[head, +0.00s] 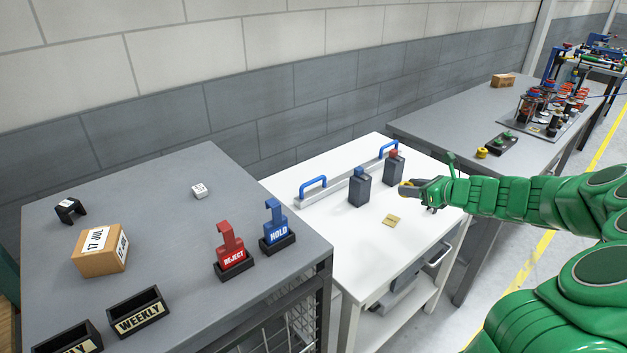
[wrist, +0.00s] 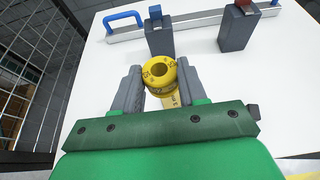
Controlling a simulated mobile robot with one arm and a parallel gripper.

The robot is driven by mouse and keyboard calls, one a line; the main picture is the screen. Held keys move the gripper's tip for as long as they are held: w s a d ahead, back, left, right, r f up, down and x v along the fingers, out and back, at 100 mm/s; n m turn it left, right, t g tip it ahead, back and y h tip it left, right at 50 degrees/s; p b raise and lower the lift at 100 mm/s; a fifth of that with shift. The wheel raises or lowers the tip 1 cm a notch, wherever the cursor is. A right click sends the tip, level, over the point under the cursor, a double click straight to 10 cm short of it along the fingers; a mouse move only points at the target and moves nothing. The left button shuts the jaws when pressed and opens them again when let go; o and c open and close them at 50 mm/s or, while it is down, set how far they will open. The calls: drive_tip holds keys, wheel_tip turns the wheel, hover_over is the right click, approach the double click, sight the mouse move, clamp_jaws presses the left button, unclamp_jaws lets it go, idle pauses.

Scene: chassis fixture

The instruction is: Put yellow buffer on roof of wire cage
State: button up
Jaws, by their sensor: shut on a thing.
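The yellow buffer (wrist: 160,73) is a short ring with a round hole and dark markings. My gripper (wrist: 153,86) is shut on it, with one grey finger on each side. In the head view my gripper (head: 412,190) is above the right part of the white table, and a bit of the buffer (head: 405,184) shows at its tip. Wire mesh of the cage (head: 299,328) shows under the grey bench top at the lower left. Mesh also fills the left of the wrist view (wrist: 30,58). The head view hides most of the cage.
The white table (head: 330,245) bears dark blocks (head: 360,188), a blue-handled rail (head: 345,180) and a small yellow plate (head: 391,220). The grey bench (head: 165,225) holds red REJECT (head: 231,248) and blue HOLD (head: 276,225) stands and a cardboard box (head: 100,250). Its middle is clear.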

drive_tip(key=shift+a, duration=0.1)
drive_tip(key=s+a+r+n+g+y, duration=0.15)
drive_tip(key=a+r, duration=0.25)
drive_tip(key=a, duration=0.6)
drive_tip(key=s+a+r+n+g+y, duration=0.1)
drive_tip(key=s+a+r+n+g, duration=0.3)
drive_tip(key=a, duration=0.6)
drive_tip(key=a+r+n+y, duration=0.1)
drive_tip(key=a+r, duration=0.4)
drive_tip(key=a, duration=0.4)
drive_tip(key=s+a+r+n+g, duration=0.35)
drive_tip(key=s+a+r, duration=0.25)
drive_tip(key=s+a, duration=0.5)
drive_tip(key=s+a+r+n+g, duration=0.2)
drive_tip(key=s+a+r+g, duration=0.25)
drive_tip(key=s+a, duration=0.65)
hover_over(162, 186)
drive_tip(key=s, duration=0.1)
drive_tip(key=shift+t, duration=0.25)
drive_tip(key=f, duration=0.5)
drive_tip(key=d+f, duration=0.1)
drive_tip(key=f, duration=0.1)
drive_tip(key=shift+f, duration=0.4)
drive_tip(key=shift+w+a+f, duration=0.45)
drive_tip(key=shift+a+f, duration=0.05)
drive_tip(key=shift+f, duration=1.7)
